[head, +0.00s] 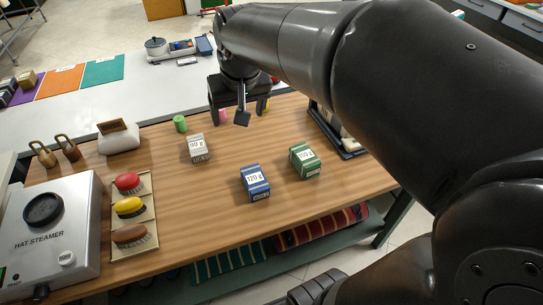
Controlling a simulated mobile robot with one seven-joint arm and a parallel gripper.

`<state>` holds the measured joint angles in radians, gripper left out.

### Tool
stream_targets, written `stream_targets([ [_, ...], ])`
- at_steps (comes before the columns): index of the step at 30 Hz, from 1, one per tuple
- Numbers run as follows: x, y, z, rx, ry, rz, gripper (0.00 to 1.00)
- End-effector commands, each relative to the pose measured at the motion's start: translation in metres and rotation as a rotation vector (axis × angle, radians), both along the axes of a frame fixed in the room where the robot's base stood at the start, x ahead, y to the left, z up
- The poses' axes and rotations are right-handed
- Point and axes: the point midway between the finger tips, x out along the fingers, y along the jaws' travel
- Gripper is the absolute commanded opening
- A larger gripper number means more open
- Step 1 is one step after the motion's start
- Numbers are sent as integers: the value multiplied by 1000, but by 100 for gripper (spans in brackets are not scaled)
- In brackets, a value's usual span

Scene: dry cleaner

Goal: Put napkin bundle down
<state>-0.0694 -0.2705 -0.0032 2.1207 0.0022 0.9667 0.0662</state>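My gripper (238,114) points down over the far side of the wooden table (215,215). Its dark parts hang apart from each other, but they overlap in this view and I cannot tell how far the fingers are open. I see no napkin bundle in or under the gripper, and nothing on the tabletop is clearly one. Folded striped cloths lie on the shelf below, one green (230,262) and one red (320,228). I cannot tell whether either is the napkin bundle.
Weight-marked boxes in grey (198,149), blue (255,182) and green (305,161) stand mid-table. A brush tray (118,218), hat steamer (48,235) and padlocks (68,148) are left; a dark rack (338,132) is right. Green (180,124) and pink (222,115) cylinders stand near my gripper.

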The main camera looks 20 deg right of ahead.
Motion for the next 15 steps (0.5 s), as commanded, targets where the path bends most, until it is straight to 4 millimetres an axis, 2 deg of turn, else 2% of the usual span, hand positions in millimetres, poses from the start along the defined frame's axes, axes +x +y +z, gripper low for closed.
stream_targets([
  [1,-19,-5,3,-2,-22,-2,78],
  [3,-42,-9,2,-4,-46,-2,78],
  [9,-101,-20,-8,-13,-113,-4,78],
  [15,-137,-25,-22,-21,-157,-6,78],
])
